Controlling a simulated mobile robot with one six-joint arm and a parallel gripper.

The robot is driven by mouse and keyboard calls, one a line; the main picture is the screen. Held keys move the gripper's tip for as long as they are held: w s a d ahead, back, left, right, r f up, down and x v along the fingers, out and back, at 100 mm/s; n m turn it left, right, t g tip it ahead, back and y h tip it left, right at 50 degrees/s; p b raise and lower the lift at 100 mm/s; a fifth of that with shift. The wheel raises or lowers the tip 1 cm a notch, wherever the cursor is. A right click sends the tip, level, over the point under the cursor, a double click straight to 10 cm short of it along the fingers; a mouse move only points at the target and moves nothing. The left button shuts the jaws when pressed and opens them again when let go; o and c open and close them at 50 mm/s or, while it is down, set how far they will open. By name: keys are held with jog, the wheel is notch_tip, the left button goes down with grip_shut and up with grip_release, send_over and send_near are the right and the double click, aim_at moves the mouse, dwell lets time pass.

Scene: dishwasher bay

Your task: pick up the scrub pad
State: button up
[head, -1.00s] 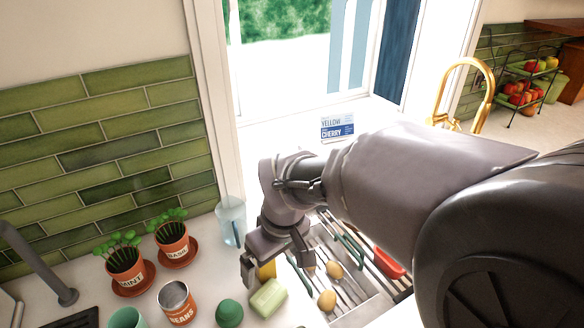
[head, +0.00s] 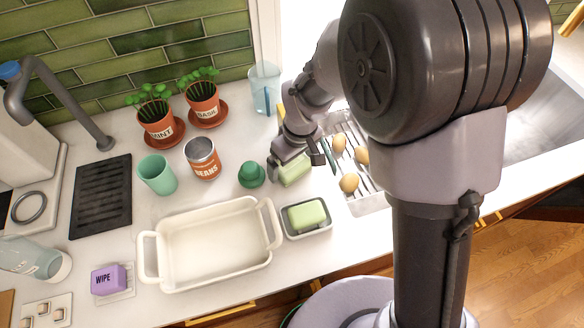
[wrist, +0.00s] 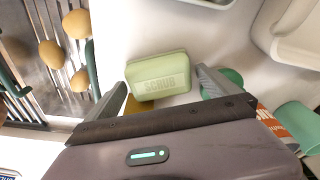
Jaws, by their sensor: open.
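The scrub pad (wrist: 158,76) is a light green block marked SCRUB, lying on the counter. In the wrist view it sits ahead of my open gripper (wrist: 163,88), roughly between the two fingers and apart from both. In the head view the pad (head: 295,172) shows just below my gripper (head: 285,160), which partly covers it. The gripper is empty. A similar light green block (head: 306,214) lies in a small grey dish (head: 306,234) nearer the front.
A green dome-shaped thing (head: 251,175) stands close to the pad's left. A drying rack (head: 370,202) with several egg-like things is on the right. A white baking dish (head: 160,283), a BEANS can (head: 203,168) and a teal cup (head: 158,177) stand left.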

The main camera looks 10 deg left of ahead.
aim_at(292, 163)
jog(key=shift+w+a+f, duration=0.1)
jog(key=shift+f, duration=0.55)
jog(key=shift+r, duration=0.2)
jog(key=shift+c, duration=0.4)
jog(key=c, duration=1.3)
notch_tip(292, 163, up, 18)
jog(key=p, duration=0.6)
